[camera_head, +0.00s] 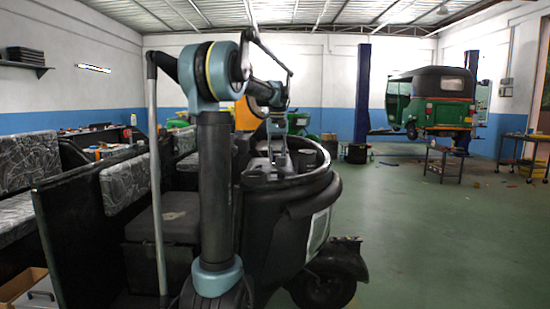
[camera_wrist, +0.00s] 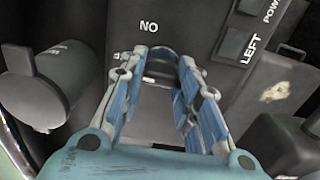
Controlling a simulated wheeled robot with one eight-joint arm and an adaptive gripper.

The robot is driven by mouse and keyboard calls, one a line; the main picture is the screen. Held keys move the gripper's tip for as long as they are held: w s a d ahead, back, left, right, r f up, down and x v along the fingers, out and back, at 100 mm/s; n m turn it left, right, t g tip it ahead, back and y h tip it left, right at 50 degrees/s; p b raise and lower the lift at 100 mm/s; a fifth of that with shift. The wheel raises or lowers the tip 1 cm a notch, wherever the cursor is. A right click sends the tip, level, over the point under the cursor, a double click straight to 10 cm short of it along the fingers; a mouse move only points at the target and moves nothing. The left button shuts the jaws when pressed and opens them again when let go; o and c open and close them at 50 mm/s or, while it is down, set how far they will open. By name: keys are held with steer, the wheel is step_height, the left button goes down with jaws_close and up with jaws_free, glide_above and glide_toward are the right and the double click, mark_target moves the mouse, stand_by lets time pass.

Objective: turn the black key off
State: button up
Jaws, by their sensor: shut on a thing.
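My gripper (camera_wrist: 160,58) points at a dark panel in the wrist view, its two blue-padded fingers reaching up the middle of the picture. The fingers are shut on the black key (camera_wrist: 160,70), a small dark piece on the panel just below the white letters "NO". Most of the key is hidden between the fingertips, so I cannot tell its turn angle. In the head view my gripper (camera_head: 280,155) reaches down into the front of the black rickshaw (camera_head: 290,235); the key does not show there.
Switches labelled "LEFT" (camera_wrist: 235,45) and "POWER" sit to the right of the fingers. A dark rounded handle (camera_wrist: 40,85) is close on the left, and a dark block (camera_wrist: 280,145) is at lower right. A green rickshaw (camera_head: 430,100) is raised on a lift at the back; open floor lies right.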

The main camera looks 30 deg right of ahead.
steer(key=shift+w, duration=0.15)
stand_by(0.3)
steer(key=o, duration=1.1)
steer(key=shift+f, duration=0.1)
steer(key=shift+c, duration=0.2)
step_height(320, 180, up, 12)
steer(key=shift+a, duration=0.1)
